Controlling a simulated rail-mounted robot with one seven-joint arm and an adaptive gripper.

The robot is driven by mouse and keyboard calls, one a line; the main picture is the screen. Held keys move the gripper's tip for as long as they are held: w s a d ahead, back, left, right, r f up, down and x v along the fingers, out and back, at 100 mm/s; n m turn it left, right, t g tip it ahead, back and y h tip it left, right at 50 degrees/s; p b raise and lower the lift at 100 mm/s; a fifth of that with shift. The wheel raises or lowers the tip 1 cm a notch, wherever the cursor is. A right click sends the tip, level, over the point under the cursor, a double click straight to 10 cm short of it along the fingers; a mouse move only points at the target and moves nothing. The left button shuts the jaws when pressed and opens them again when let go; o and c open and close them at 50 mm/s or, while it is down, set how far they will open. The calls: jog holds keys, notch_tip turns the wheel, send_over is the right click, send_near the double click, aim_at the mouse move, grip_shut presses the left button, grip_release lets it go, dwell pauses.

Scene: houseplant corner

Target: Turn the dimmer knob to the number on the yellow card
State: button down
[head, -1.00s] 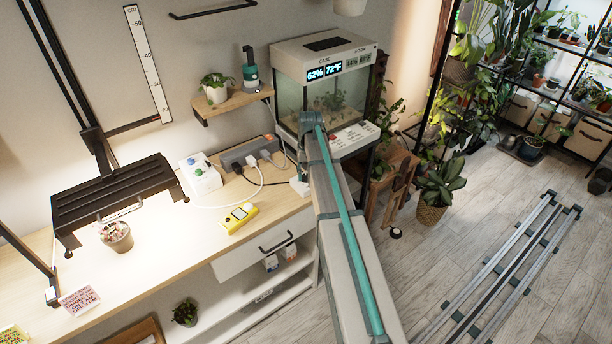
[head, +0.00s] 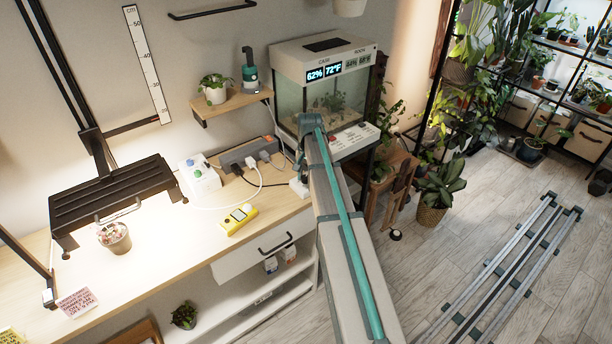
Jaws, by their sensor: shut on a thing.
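The yellow card (head: 11,337) lies at the bottom left of the bench, cut off by the picture's edge; its writing is too small to read. My gripper (head: 301,174) points down at the bench's right end, partly hidden by my own arm. It is shut at a small white box (head: 299,188), which appears to be the dimmer. The knob and its numbers are hidden, so its setting cannot be read. The black slatted lamp (head: 112,200) over the bench is lit.
A pink card (head: 77,302) and a small pot (head: 115,237) stand on the bench. A yellow meter (head: 238,219), a white box with coloured knobs (head: 199,176) and a grey power strip (head: 248,152) with cables lie left of my gripper. A glass case (head: 325,90) stands close behind.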

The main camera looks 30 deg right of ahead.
jog(key=c, duration=0.8)
grip_release()
jog(key=shift+r, duration=0.15)
jog(key=r, duration=1.1)
jog(key=shift+s+d+r, duration=0.2)
jog(key=shift+s+r, duration=0.05)
jog(key=shift+r, duration=0.15)
